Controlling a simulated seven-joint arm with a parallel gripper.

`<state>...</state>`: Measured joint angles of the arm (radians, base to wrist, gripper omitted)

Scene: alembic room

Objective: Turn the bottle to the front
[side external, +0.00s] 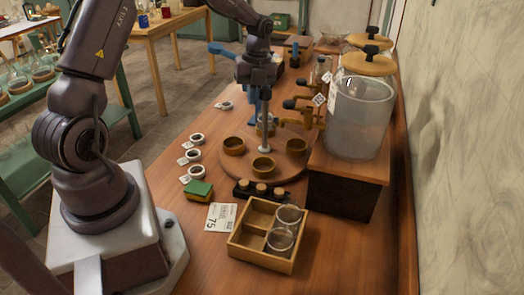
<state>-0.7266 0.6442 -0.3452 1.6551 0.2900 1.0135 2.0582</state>
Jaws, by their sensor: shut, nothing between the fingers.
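A round wooden turntable (232,168) lies on the bench in the middle of the side external view. A clear glass bottle (322,70) stands farther back.
A large glass jar with taps (361,118) stands on a wooden block to the right. In front are a divided wooden box (243,247) with glass vessels, a number card (220,217) and a green-yellow sponge (199,190).

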